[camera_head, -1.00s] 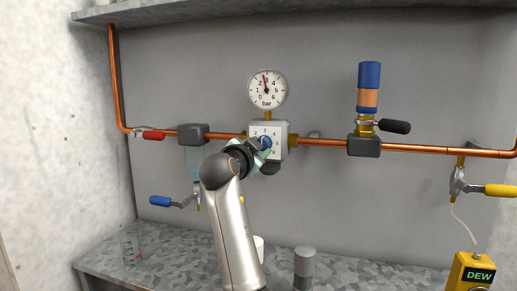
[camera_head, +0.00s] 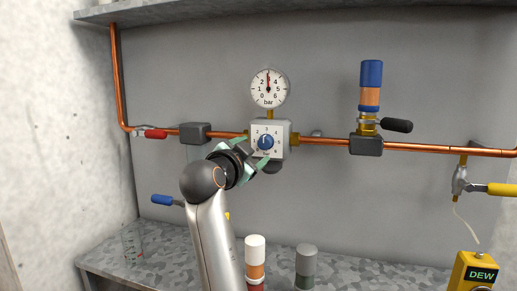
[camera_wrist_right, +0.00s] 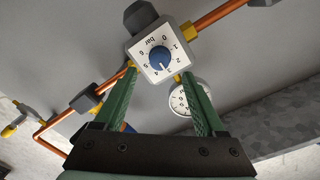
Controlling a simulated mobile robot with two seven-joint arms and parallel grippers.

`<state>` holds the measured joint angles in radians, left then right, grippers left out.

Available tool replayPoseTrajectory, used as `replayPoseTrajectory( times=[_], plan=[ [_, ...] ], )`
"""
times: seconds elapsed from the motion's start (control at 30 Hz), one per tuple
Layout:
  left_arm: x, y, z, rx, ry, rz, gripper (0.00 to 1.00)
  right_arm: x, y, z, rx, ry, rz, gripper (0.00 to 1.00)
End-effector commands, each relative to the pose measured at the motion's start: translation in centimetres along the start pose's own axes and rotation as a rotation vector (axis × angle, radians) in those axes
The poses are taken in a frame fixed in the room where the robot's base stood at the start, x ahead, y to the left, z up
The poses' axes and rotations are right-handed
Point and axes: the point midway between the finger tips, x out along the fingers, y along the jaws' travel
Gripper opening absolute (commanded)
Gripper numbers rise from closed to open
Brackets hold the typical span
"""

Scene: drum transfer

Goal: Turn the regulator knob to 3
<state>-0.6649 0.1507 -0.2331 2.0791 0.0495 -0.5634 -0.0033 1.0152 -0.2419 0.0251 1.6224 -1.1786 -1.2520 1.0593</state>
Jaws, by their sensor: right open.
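The blue regulator knob (camera_head: 265,142) sits on a white square dial face on the regulator block (camera_head: 283,129). In the right wrist view the knob (camera_wrist_right: 161,60) shows between and beyond the green fingertips, with its white mark toward about 3. The round gauge (camera_head: 268,89) above has its needle near straight up, at about 3. My right gripper (camera_head: 256,152) is open, at the lower left of the dial in the head view. In its wrist view the gripper (camera_wrist_right: 160,73) holds nothing, its fingers apart and clear of the knob. My left gripper is not in view.
Copper pipe (camera_head: 430,148) runs along the wall on both sides. A red-handled valve (camera_head: 154,134) is left, a black-handled one (camera_head: 397,126) right. Cups (camera_head: 254,262) and a grey cylinder (camera_head: 306,265) stand on the speckled counter below. A yellow DEW meter (camera_head: 474,273) is at lower right.

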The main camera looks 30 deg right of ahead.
Motion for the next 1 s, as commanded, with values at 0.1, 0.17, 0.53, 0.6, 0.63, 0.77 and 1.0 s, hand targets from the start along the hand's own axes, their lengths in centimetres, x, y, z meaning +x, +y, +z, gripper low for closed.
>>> replayPoseTrajectory(
  times=[0.1,0.17,0.53,0.6,0.63,0.77,1.0],
  plan=[
    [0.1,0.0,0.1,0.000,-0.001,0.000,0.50,-2.7,0.0,0.1,0.002,-0.003,-0.001,0.72],
    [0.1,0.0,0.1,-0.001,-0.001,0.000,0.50,-3.8,0.0,0.1,0.002,-0.003,-0.001,0.72],
    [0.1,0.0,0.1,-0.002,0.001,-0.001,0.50,-6.4,0.0,0.0,0.001,0.000,0.001,0.72],
    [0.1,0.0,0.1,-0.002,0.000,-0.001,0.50,-6.4,0.0,0.0,0.000,0.000,0.001,0.72],
    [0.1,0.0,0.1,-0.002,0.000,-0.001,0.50,-6.4,0.0,0.0,0.000,0.000,0.001,0.72],
    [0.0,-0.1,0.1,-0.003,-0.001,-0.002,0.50,-6.3,0.0,0.0,0.000,0.000,0.001,0.72],
    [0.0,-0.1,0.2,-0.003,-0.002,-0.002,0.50,-6.3,0.0,0.0,0.000,0.000,0.001,0.72]
  ],
)
